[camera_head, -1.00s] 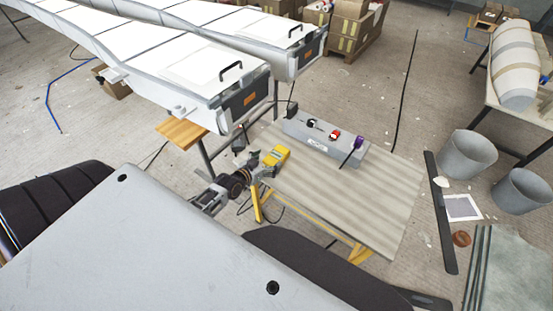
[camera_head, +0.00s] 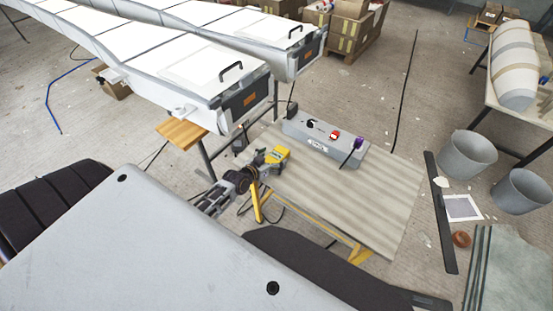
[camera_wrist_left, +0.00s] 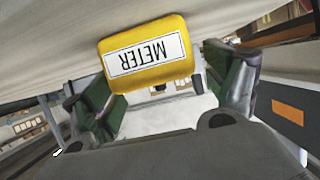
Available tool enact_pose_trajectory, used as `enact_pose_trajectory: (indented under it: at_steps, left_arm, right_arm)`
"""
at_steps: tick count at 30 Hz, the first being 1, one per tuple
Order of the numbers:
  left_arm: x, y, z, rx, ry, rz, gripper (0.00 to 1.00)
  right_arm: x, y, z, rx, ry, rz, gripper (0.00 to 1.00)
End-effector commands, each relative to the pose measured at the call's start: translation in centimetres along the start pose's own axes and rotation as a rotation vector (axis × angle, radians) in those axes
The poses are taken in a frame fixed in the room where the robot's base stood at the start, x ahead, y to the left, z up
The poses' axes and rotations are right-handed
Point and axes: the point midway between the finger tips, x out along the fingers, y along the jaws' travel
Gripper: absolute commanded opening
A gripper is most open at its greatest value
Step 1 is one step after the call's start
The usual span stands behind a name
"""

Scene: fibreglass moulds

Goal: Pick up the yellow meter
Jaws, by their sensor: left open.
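The yellow meter (camera_head: 281,153) stands at the left edge of the table's top in the head view, its near side partly covered by my left gripper. In the left wrist view the meter (camera_wrist_left: 184,65) shows its yellow face, with a white label reading METER, upside down in the picture. My left gripper (camera_head: 265,160) is open and close to the meter. In the wrist view its two green-padded fingers (camera_wrist_left: 168,90) are spread, one on each side of the meter's lower part. I cannot tell whether they touch it. My right gripper is not in view.
The meter's wooden table (camera_head: 350,205) has bare space at its front and right. A grey box (camera_head: 325,142) with controls stands at its back. Long white moulds (camera_head: 190,70) lie behind to the left. Two grey buckets (camera_head: 467,154) stand on the floor at right.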

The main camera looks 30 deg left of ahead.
Motion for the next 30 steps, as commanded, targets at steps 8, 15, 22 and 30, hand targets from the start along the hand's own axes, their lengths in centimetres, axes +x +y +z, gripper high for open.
enact_pose_trajectory:
  at_steps: [8,15,22,30]
  left_arm:
    - [2.1,0.1,-0.2,0.0,0.001,0.0,0.86]
    - [2.8,0.1,-0.2,0.0,0.001,0.0,0.86]
    - [2.7,0.1,-0.2,0.001,0.001,0.0,0.86]
    - [2.7,0.1,-0.2,0.001,0.001,0.0,0.74]
  right_arm:
    - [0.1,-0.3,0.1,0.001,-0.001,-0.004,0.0]
    - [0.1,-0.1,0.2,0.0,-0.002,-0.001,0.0]
    - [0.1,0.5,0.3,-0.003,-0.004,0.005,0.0]
    - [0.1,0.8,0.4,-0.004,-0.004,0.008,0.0]
